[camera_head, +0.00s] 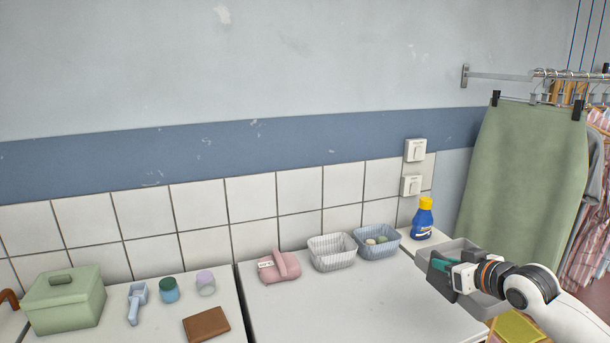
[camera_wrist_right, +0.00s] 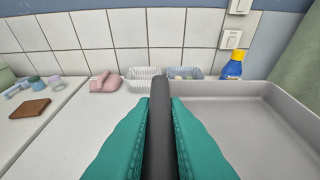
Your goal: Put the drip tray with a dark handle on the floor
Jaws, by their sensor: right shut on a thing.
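The drip tray (camera_wrist_right: 245,115) is a shallow grey tray with a dark bar handle (camera_wrist_right: 161,125) along its left side in the right wrist view. My right gripper (camera_head: 440,266) is shut on this dark handle, with its teal fingers on both sides of it. In the head view the grey tray (camera_head: 429,275) is held beside and around the gripper, at the right end of the white worktop. The gripper and arm hide part of it. My left gripper is not in view.
A green box (camera_head: 64,302) stands left. Hanging green cloth (camera_head: 520,170) is at right. A yellow object (camera_head: 517,327) is low right.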

